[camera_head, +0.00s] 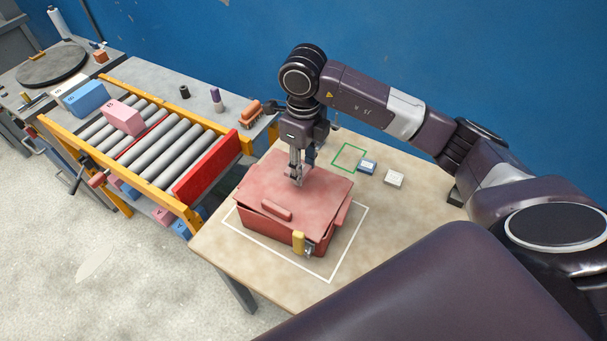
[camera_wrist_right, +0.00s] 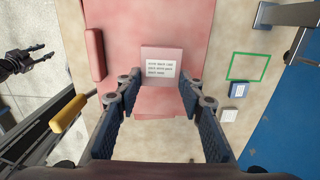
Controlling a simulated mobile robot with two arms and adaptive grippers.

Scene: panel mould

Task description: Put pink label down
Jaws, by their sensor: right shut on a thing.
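The pink label (camera_wrist_right: 160,53) is a small pink block with a white printed face, seen in the right wrist view. My right gripper (camera_head: 296,180) is shut on it, its fingertips at the label's two sides in the wrist view (camera_wrist_right: 163,88). In the head view the gripper hangs over the lid of the red box (camera_head: 315,187), and the label is hard to make out there. I cannot tell whether the label touches the lid. A dark gripper, seemingly my left one (camera_wrist_right: 28,62), shows at the left edge of the wrist view; its finger gap is unclear.
A green outline (camera_head: 336,166) on the table (camera_head: 420,220) is empty. A blue block (camera_head: 367,167) and a whitish block (camera_head: 394,179) lie beside it. A white outline (camera_head: 330,281) surrounds the box, which has a yellow latch (camera_head: 298,242). A roller conveyor (camera_head: 165,150) stands left.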

